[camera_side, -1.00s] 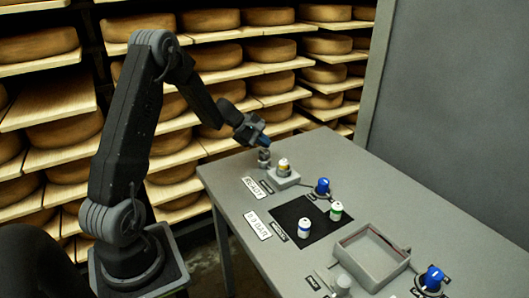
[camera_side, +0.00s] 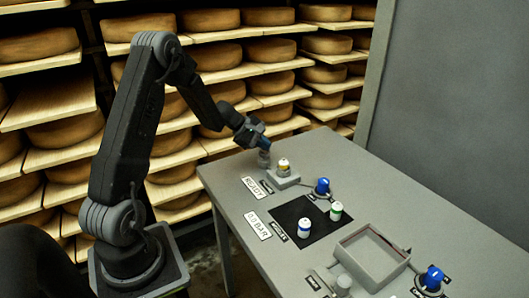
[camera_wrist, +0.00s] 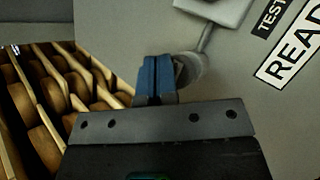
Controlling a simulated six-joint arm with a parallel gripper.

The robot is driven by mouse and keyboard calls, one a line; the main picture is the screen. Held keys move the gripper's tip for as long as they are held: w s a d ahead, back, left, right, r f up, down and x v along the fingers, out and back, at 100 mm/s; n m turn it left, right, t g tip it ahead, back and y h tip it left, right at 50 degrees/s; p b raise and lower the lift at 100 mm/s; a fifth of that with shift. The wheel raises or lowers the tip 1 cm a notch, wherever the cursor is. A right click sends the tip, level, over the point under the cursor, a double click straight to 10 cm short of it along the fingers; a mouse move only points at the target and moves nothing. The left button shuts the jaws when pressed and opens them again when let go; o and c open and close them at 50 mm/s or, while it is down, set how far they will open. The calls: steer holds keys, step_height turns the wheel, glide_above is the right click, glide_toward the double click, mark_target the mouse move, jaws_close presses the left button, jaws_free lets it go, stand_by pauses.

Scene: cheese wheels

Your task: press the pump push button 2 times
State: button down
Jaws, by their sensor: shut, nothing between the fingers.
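My gripper (camera_side: 262,146) is at the far left corner of the grey table, its blue fingers pointing down. In the wrist view the fingers (camera_wrist: 157,75) are together with nothing between them. A grey round post (camera_side: 264,159) stands right under the fingertips in the side view. It also shows in the wrist view (camera_wrist: 192,69), beside and partly behind the fingers. I cannot tell whether the tips touch it. No readable label marks it as the pump push button. A second grey cylinder (camera_side: 343,282) stands at the table's front edge.
A grey block (camera_side: 288,182) holding a yellow-banded vial stands close by. A READY plate (camera_side: 264,188) and a 0.0 BAR plate (camera_side: 258,225) lie near the edge. A black mat (camera_side: 290,212) carries two vials. Blue knobs (camera_side: 322,187) and an open tray (camera_side: 347,249) lie further right.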

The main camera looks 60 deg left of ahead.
mark_target(264, 152)
steer(key=shift+f, duration=0.9)
stand_by(0.8)
steer(key=shift+r, duration=1.35)
steer(key=shift+r, duration=2.5)
stand_by(0.4)
step_height(264, 152, up, 4)
steer(key=shift+f, duration=0.1)
stand_by(0.3)
